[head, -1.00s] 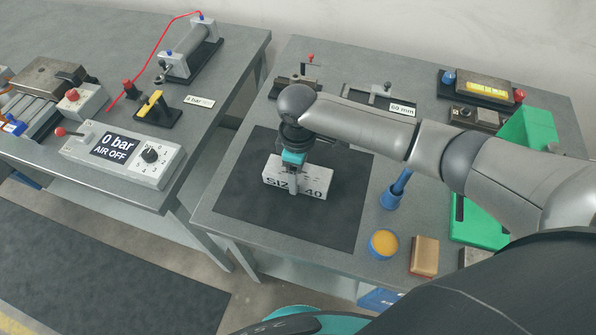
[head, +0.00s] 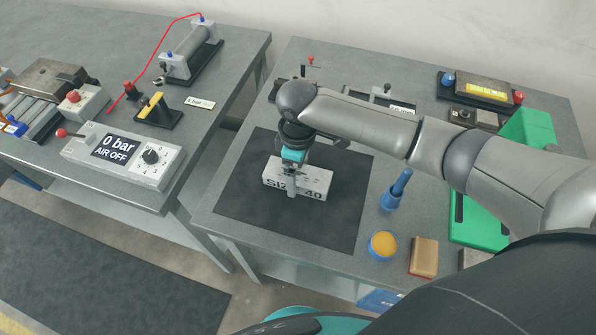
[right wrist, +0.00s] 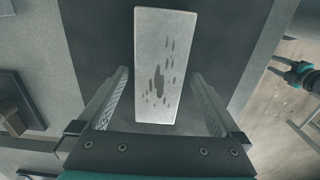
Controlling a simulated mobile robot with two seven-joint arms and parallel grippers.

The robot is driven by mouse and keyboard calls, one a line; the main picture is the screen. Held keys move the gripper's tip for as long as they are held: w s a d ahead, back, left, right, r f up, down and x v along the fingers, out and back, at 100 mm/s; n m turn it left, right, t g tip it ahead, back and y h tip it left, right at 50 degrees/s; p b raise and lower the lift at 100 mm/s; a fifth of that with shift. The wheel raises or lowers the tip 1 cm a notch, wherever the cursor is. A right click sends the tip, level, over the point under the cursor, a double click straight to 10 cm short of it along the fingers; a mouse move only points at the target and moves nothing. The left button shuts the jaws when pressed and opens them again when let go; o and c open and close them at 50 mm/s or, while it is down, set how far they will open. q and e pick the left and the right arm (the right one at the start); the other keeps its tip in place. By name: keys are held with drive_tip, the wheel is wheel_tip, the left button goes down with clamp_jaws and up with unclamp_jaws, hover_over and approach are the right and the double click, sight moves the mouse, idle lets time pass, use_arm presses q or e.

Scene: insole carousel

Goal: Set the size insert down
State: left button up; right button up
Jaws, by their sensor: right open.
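The size insert (head: 315,183) is a pale grey block marked "Size 40" on its front. It sits on the dark mat (head: 245,200) on the right bench. My right gripper (head: 291,182) is over it with its fingers down around it, one in front of the block. In the right wrist view the insert (right wrist: 165,65) shows dark spots on its top, and the open right gripper (right wrist: 160,105) has a gap on each side of it. A teal and dark gripper, apparently my left (right wrist: 290,72), shows small at the right edge there; its jaw state is unclear.
A blue cup (head: 383,244) with orange contents, a brown block (head: 424,256) and a blue upright tool (head: 396,190) stand right of the mat. A green fixture (head: 525,135) is farther right. The mat around the insert is clear.

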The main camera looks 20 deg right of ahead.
sight(298, 174)
wheel_tip(298, 174, up, 11)
drive_tip(key=p, duration=0.1)
drive_tip(key=shift+p, duration=0.35)
drive_tip(key=shift+f, duration=0.15)
